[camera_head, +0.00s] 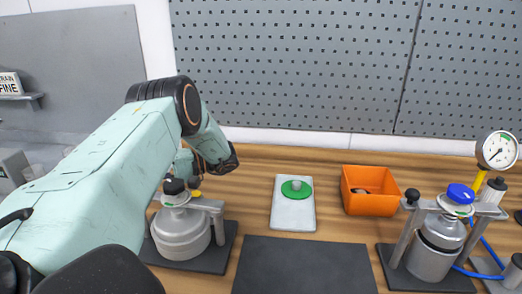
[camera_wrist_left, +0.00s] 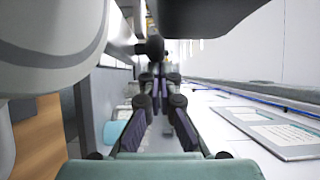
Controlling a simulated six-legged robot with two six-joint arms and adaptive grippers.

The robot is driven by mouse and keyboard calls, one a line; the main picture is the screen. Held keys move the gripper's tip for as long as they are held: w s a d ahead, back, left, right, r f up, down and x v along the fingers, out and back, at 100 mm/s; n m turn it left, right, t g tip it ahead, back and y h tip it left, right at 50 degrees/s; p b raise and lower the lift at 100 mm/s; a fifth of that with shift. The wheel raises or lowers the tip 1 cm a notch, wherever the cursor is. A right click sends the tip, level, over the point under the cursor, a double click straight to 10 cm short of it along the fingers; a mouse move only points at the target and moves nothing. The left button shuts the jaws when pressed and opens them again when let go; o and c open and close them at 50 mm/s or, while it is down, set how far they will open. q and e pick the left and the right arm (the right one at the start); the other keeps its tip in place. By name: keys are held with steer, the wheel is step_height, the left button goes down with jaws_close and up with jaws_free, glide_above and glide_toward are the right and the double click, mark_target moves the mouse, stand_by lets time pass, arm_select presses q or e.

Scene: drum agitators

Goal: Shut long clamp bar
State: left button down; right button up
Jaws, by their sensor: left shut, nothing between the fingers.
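A grey metal vessel (camera_head: 182,245) stands on a dark mat at the left, partly behind my left arm. A pale clamp bar (camera_head: 207,205) lies across its lid, with a grey post at its right end and a black knob (camera_head: 174,186) above the lid. My left arm reaches over and behind this vessel, and its gripper is mostly hidden there in the head view. In the left wrist view, my left gripper (camera_wrist_left: 160,78) is shut and empty. A metal bar with a dark knob (camera_wrist_left: 153,46) shows just beyond its tips; I cannot tell if they touch.
A second vessel (camera_head: 432,260) with a clamp frame, blue cap and gauge (camera_head: 497,150) stands at the right. Between them are a white plate (camera_head: 293,217) with a green disc, an orange bin (camera_head: 369,206) and a bare dark mat (camera_head: 303,268). A perforated panel (camera_head: 300,65) stands behind.

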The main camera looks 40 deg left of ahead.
arm_select(q)
steer(key=shift+s+d+n+h, duration=0.2)
steer(key=shift+s+n+h, duration=0.1)
steer(key=shift+s+h, duration=0.15)
arm_select(e)
steer(key=shift+r, duration=0.3)
arm_select(q)
steer(key=shift+s, duration=0.1)
